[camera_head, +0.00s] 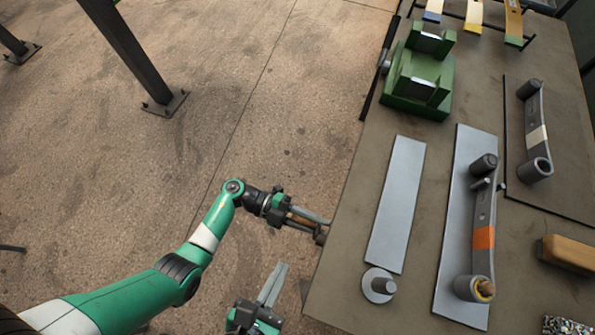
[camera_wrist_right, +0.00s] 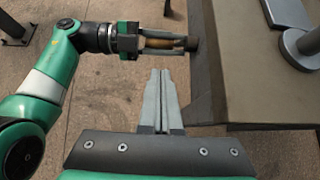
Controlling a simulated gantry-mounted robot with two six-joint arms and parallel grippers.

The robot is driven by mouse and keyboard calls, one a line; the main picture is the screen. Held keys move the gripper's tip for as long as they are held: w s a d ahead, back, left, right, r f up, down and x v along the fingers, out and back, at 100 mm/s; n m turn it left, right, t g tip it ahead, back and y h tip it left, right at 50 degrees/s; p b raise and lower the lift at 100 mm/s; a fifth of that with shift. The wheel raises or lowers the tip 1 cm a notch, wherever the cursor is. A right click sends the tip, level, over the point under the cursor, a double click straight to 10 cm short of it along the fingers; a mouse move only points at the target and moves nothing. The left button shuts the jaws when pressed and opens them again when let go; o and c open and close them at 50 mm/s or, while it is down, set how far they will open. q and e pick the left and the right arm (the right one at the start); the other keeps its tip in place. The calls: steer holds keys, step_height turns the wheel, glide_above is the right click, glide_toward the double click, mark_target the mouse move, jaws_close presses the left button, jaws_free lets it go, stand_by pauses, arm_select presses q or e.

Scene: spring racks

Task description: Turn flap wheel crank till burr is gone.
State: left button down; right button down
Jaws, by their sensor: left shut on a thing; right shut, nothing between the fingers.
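My left gripper (camera_head: 308,222) is shut on a brown handle (camera_head: 300,222) with a dark end, beside the table's left edge. In the right wrist view the brown handle (camera_wrist_right: 160,43) lies between the left fingers, its dark end close to the table side. I cannot tell whether it is the flap wheel crank. My right gripper (camera_head: 275,285) is shut and empty, lower and off the table; its fingertips show in its wrist view (camera_wrist_right: 160,75). A grey spring with an orange band (camera_head: 484,238) lies on a pale plate, a brown and yellow core in its near eye. No burr is discernible.
A grey disc with a stud (camera_head: 378,285) sits near the table's front left, below a bare grey plate (camera_head: 397,200). A green fixture (camera_head: 420,80) stands farther back. A white-banded spring (camera_head: 537,135) lies on a dark mat. A wooden block (camera_head: 567,253) lies at right.

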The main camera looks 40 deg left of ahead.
steer(key=x, duration=1.2)
steer(key=shift+f+g, duration=0.4)
steer(key=shift+f, duration=0.1)
steer(key=shift+w+a, duration=0.1)
